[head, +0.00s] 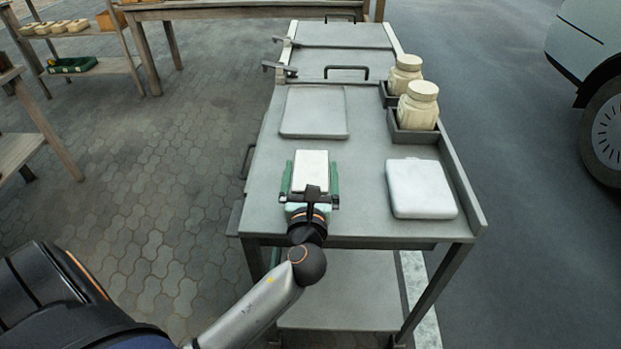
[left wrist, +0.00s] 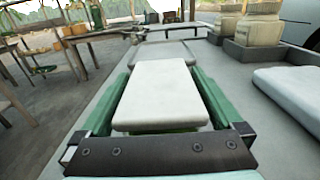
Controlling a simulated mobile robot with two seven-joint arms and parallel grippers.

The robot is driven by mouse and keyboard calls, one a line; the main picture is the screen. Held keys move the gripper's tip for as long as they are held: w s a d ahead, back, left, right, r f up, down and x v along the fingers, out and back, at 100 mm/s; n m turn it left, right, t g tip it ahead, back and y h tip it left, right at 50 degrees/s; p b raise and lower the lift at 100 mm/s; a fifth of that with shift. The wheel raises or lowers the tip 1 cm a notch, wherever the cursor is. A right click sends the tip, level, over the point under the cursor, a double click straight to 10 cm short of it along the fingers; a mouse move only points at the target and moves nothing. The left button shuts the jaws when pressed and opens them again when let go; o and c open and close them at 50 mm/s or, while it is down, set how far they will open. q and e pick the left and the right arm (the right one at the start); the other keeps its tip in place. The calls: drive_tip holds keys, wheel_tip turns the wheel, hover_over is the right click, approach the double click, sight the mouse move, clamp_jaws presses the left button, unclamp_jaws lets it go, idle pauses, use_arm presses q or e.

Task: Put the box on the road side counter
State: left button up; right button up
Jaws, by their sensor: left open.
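The box (head: 311,168), a pale off-white block, stands near the front left of the grey counter (head: 360,160) beside the paved road. My left gripper (head: 309,180) is at the counter's front edge, its green fingers on either side of the box. The gripper is open. In the left wrist view the box (left wrist: 159,92) lies between the two green fingers (left wrist: 165,90), with its top clear. I cannot tell if the box's underside touches the counter. My right gripper is not in view.
A white rounded case (head: 420,188) lies at the front right of the counter. A flat grey pad (head: 314,112) lies behind the box. Two cream jars (head: 418,106) stand in dark trays along the right edge. Wooden shelves (head: 80,65) stand at the left, a vehicle (head: 595,60) at the right.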

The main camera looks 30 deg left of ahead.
use_arm(q)
drive_tip(key=shift+c, duration=0.2)
drive_tip(key=c, duration=1.5)
